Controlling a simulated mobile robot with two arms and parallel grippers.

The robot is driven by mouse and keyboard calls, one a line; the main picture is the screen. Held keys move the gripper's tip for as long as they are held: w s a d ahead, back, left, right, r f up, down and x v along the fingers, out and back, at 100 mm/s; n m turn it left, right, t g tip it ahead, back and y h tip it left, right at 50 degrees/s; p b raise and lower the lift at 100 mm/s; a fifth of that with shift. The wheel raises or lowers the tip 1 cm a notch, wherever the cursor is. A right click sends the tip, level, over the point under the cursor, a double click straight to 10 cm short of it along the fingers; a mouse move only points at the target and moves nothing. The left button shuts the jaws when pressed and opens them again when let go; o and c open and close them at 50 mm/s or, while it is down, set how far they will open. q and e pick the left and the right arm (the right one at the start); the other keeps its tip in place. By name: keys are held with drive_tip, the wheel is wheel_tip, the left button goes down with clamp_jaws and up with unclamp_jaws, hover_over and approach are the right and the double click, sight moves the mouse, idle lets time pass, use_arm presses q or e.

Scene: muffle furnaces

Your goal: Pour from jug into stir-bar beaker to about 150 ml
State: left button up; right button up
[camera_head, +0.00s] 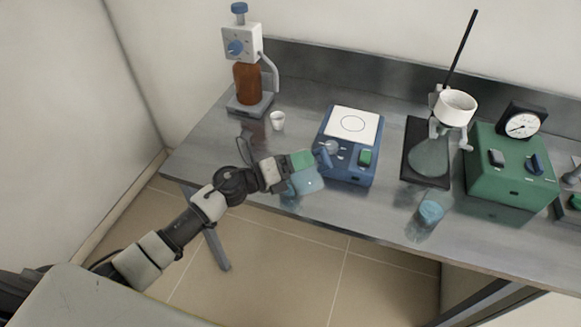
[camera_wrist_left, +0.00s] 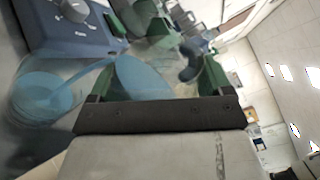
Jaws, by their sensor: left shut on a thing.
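My left gripper (camera_head: 302,160) reaches in from the left at the table's front, beside the blue stirrer, and is shut on a clear glass jug. Pale blue liquid (camera_wrist_left: 140,80) shows in the jug between the fingers in the left wrist view. Blue-tinted glass (camera_head: 305,184) shows just below the fingers in the head view; where jug ends and any vessel behind begins is unclear. A round blue shape (camera_wrist_left: 45,95) lies lower, joined by a pale blue band; I cannot tell if that is a stream. Another glass beaker with blue liquid (camera_head: 431,212) stands front right. No stir bar is discernible.
The blue stirrer (camera_head: 348,165) has a bare white plate. A small white cup (camera_head: 278,120) and a brown dispenser bottle (camera_head: 247,84) stand behind my gripper. A stand with a funnel and flask (camera_head: 430,158) and a green box (camera_head: 508,178) fill the right side.

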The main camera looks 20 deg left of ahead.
idle(0.7)
use_arm(q)
drive_tip(key=shift+r+m, duration=0.1)
drive_tip(key=shift+m, duration=0.2)
drive_tip(key=shift+s+d+r+m, duration=0.1)
drive_tip(key=shift+r+m, duration=0.05)
drive_tip(key=shift+m, duration=0.15)
drive_tip(key=shift+s+m+b, duration=0.1)
drive_tip(key=shift+m+b, duration=0.7)
drive_tip(key=shift+d+r+m+b, duration=0.15)
drive_tip(key=shift+m+b, duration=0.2)
drive_tip(key=shift+m, duration=0.35)
drive_tip(key=shift+s+r+m, duration=0.1)
drive_tip(key=shift+r+m, duration=0.05)
drive_tip(key=shift+m, duration=0.25)
drive_tip(key=shift+r, duration=0.15)
